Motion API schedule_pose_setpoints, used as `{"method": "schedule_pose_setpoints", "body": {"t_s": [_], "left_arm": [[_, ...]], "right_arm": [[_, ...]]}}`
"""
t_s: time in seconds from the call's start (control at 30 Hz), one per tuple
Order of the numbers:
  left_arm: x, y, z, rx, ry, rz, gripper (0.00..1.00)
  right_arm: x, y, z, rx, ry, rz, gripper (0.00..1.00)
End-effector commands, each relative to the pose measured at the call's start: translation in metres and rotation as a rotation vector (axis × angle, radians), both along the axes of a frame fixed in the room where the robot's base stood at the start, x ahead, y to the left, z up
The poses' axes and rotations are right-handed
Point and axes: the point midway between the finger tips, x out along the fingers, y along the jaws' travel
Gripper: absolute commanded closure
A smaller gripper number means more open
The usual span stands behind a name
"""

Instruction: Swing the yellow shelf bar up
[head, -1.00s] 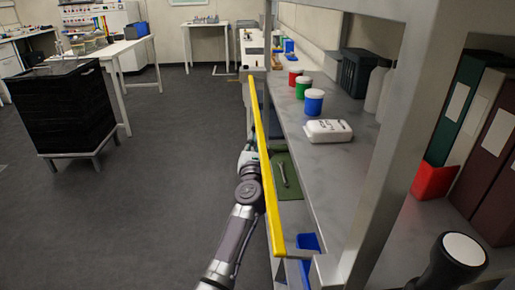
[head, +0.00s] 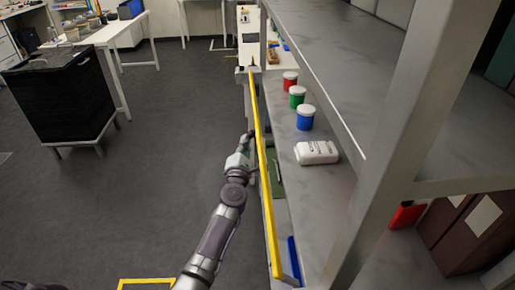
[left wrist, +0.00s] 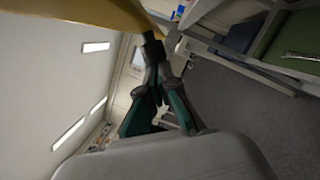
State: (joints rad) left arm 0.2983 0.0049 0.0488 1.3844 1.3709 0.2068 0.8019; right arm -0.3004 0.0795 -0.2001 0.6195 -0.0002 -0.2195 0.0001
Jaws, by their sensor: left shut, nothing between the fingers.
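The yellow shelf bar (head: 262,165) runs along the open front of the shelf, from the far post toward me. My left gripper (head: 247,138) is at the bar's outer side, left of its far half, partly hidden by my wrist. In the left wrist view the bar (left wrist: 70,20) fills the upper left corner. The left gripper's fingers (left wrist: 152,45) are shut and empty, with their tips close to the bar's edge. I cannot tell whether they touch it. My right gripper is not in view.
Red (head: 290,80), green (head: 297,97) and blue (head: 305,118) jars and a white packet (head: 316,152) sit on the shelf behind the bar. A grey post (head: 385,150) stands at right. A black cabinet (head: 60,100) stands left; the floor between is clear.

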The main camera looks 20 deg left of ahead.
Motion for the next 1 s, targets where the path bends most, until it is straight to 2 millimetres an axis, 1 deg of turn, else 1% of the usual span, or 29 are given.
{"method": "schedule_pose_setpoints", "body": {"t_s": [0.03, 0.1, 0.3, 0.5, 0.7, 0.83, 1.0], "left_arm": [[0.0, -0.001, 0.015, 0.04, 0.02, -0.001, 1.0], [0.001, -0.002, 0.02, 0.099, 0.05, -0.001, 1.0], [0.003, -0.007, 0.033, 0.266, 0.131, -0.001, 1.0], [0.006, -0.014, 0.043, 0.415, 0.203, -0.002, 1.0], [0.009, -0.019, 0.048, 0.529, 0.257, -0.001, 1.0], [0.011, -0.022, 0.049, 0.578, 0.281, -0.001, 1.0], [0.011, -0.024, 0.049, 0.617, 0.3, -0.001, 1.0]], "right_arm": [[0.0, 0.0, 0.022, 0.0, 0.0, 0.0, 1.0], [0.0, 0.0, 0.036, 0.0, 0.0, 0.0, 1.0], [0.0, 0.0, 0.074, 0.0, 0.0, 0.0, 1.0], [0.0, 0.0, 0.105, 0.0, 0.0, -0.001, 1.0], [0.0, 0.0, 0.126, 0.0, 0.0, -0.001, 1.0], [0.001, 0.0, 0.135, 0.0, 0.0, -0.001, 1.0], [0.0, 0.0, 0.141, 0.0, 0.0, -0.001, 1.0]]}}
